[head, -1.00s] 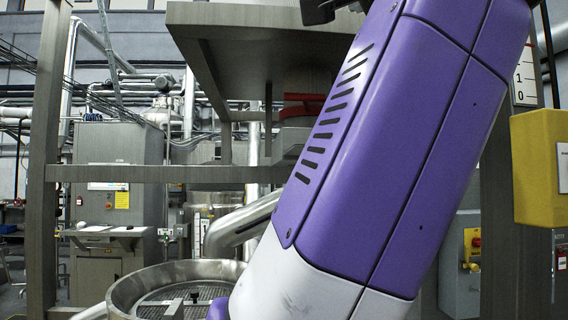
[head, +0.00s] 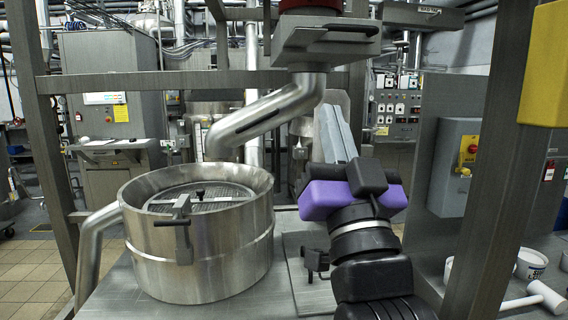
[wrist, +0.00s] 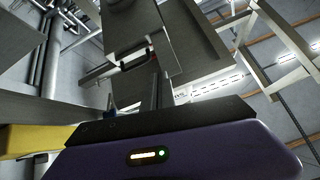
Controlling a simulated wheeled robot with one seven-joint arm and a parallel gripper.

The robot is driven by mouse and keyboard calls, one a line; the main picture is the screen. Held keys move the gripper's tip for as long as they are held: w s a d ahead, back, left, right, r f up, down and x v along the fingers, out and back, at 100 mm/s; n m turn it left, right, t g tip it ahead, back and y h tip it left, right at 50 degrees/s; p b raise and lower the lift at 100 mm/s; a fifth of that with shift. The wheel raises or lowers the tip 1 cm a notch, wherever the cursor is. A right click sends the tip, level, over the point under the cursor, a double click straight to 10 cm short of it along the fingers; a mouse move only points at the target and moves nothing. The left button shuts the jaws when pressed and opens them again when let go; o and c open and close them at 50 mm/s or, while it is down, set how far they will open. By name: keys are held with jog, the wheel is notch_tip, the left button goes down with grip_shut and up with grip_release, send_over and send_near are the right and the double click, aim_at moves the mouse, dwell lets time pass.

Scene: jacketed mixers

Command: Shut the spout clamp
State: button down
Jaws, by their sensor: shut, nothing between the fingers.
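A shiny bent spout (head: 265,120) comes down from a grey block (head: 325,35) with a dark slot or handle bar along its front. A red ring sits on top of that block. I cannot tell for sure which part is the spout clamp or whether it is open. My gripper (head: 333,115) is right of and below the block, pale fingers pointing up and away, together and empty, apart from the spout. In the wrist view the fingers (wrist: 158,90) stand in front of the block's underside (wrist: 145,45), with a dark handle and a bit of red near them.
A round steel vessel (head: 200,255) with a mesh cover and a dark clamp handle stands at left. A small dark fitting (head: 316,260) is on the plate beside it. Frame posts (head: 500,180) and a yellow box (head: 545,65) flank the right.

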jog(key=s+d+f+n+g+y, duration=0.15)
jog(key=s+f, duration=0.25)
jog(key=f, duration=0.5)
jog(key=s+d+f+n+g, duration=0.15)
jog(key=s+f, duration=0.25)
jog(key=f, duration=0.5)
jog(key=s+d+f+n, duration=0.1)
jog(key=s+d+f, duration=0.25)
jog(key=f, duration=0.55)
jog(key=s+d+f+m+g+h+b, duration=0.1)
jog(key=s+d+f+g+h, duration=0.1)
jog(key=s+f, duration=0.9)
jog(key=s+d+f+m+g+h, duration=0.2)
jog(key=s+d+f+g, duration=0.3)
jog(key=s+f, duration=0.5)
jog(key=s+g, duration=0.1)
jog(key=s, duration=0.6)
jog(key=shift+f+h+b, duration=0.35)
jog(key=shift+b, duration=0.05)
